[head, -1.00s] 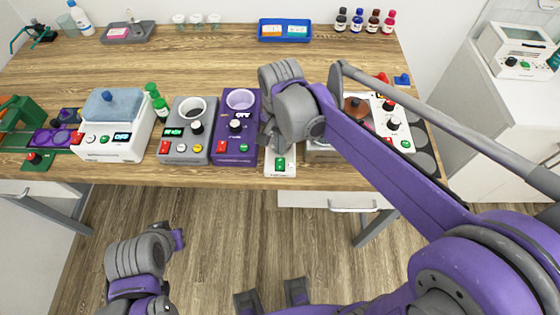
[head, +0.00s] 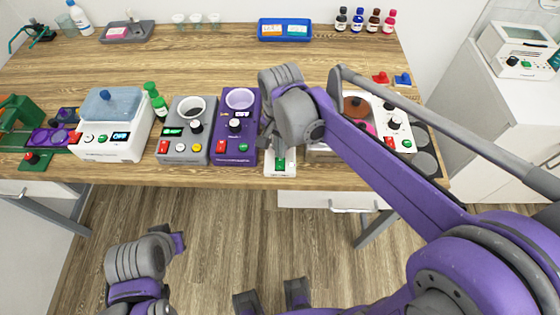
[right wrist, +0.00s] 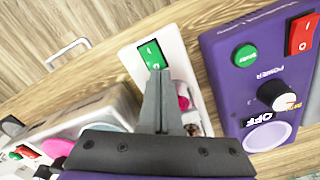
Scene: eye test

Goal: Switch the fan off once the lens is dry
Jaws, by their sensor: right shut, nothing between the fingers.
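A narrow white unit with a green rocker switch (head: 280,164) stands at the table's front edge; its rear is hidden by my right arm, so I cannot tell for sure that it is the fan. In the right wrist view, the green switch (right wrist: 153,54) lies just beyond the fingertips. My right gripper (right wrist: 160,74) is shut and empty, over the white unit; I cannot tell whether it touches. Pink and dark parts (right wrist: 185,100) show behind the fingers. I cannot make out the lens.
A purple device (head: 235,130) with knob and red and green buttons stands close on the left, then a grey device (head: 186,135) and a white bath (head: 108,140). A cream device (head: 395,125) stands on the right. A blue tray (head: 285,22) lies at the back; the middle table is clear.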

